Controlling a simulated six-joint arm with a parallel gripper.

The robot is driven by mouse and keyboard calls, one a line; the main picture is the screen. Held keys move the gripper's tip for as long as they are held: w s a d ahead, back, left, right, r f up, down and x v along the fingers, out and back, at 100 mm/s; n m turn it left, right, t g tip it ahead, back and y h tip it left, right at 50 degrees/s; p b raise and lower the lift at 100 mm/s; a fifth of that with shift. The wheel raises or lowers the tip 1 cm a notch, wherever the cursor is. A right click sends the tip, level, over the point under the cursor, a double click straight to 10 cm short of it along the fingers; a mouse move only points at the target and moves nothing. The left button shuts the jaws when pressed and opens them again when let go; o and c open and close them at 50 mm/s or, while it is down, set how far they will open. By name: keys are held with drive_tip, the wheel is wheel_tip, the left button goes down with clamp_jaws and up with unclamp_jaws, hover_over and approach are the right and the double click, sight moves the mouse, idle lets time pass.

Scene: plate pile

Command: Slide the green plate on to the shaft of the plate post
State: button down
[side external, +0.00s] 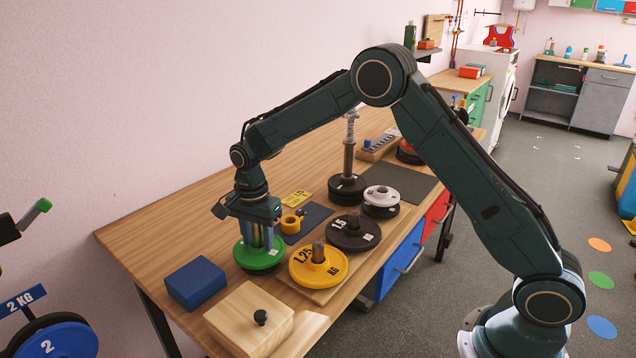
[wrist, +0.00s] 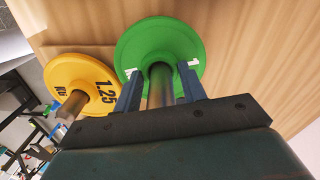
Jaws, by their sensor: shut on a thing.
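The green plate (side external: 254,260) lies low at the front left of the bench, around a short upright peg, with a dark plate edge under it. It also shows in the wrist view (wrist: 135,48), with the grey peg (wrist: 160,85) rising through its centre. My gripper (side external: 260,238) points down over it, fingers either side of the peg; in the wrist view (wrist: 160,88) they reach the plate's middle. It is shut on the green plate, though the contact is partly hidden. The tall plate post (side external: 349,160) stands farther back, with dark plates (side external: 347,190) around its foot.
A yellow 1.25 plate (side external: 330,274) and a black 1.5 plate (side external: 366,237) sit on nearby pegs. A white plate (side external: 381,194), a yellow collar (side external: 290,224), a blue block (side external: 195,283) and a wooden box (side external: 245,315) stand around. A grey mat (side external: 412,181) is partly bare.

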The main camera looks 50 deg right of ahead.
drive_tip(key=shift+w+r, duration=0.15)
drive_tip(key=shift+w, duration=0.05)
idle(0.6)
drive_tip(key=c, duration=0.7)
unclamp_jaws()
drive_tip(key=shift+s, duration=0.1)
wheel_tip(320, 180, up, 14)
drive_tip(key=shift+f, duration=0.2)
drive_tip(key=shift+r, duration=0.1)
